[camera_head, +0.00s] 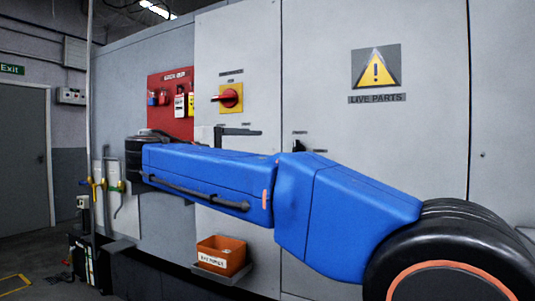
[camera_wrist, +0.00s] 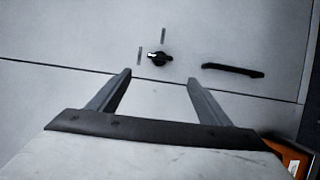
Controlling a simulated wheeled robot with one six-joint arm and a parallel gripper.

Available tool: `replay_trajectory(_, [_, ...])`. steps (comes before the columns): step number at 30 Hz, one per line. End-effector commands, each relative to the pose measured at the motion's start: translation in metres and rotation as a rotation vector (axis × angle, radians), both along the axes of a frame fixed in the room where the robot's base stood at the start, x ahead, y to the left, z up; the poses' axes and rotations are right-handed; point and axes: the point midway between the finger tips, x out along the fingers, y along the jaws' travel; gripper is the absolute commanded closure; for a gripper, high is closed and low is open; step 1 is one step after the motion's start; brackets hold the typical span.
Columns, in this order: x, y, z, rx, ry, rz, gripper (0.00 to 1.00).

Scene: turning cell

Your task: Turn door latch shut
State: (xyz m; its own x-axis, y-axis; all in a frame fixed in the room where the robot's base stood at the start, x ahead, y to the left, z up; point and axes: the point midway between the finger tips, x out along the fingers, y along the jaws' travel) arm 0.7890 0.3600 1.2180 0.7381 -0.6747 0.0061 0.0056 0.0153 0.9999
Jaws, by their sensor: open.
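The door latch (camera_wrist: 159,58) is a small black turn knob on a pale grey cabinet door in the wrist view, with a light tip at its left end. The tip faces a small label (camera_wrist: 139,56); another label (camera_wrist: 163,35) lies above the knob. My gripper (camera_wrist: 158,77) is open and empty, its two fingers apart, with the latch between and beyond the tips in the picture. I see no contact. In the head view the latch (camera_head: 308,148) shows just above my blue arm; my gripper is hidden there.
A black bar handle (camera_wrist: 232,70) is right of the latch in the wrist view, near a door seam (camera_wrist: 60,64). An orange bin (camera_head: 222,255) hangs low on the cabinet. A red rotary switch (camera_head: 230,97) and a red lockout board (camera_head: 170,102) are on the cabinet.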

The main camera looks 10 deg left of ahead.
Motion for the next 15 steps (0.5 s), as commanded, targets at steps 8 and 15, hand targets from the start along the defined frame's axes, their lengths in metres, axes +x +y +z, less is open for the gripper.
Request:
replay_trajectory(8, [-0.028,0.026,0.0,0.0,0.0,0.002,0.28])
replay_trajectory(15, [-0.033,0.03,0.0,-0.001,0.001,-0.001,0.28])
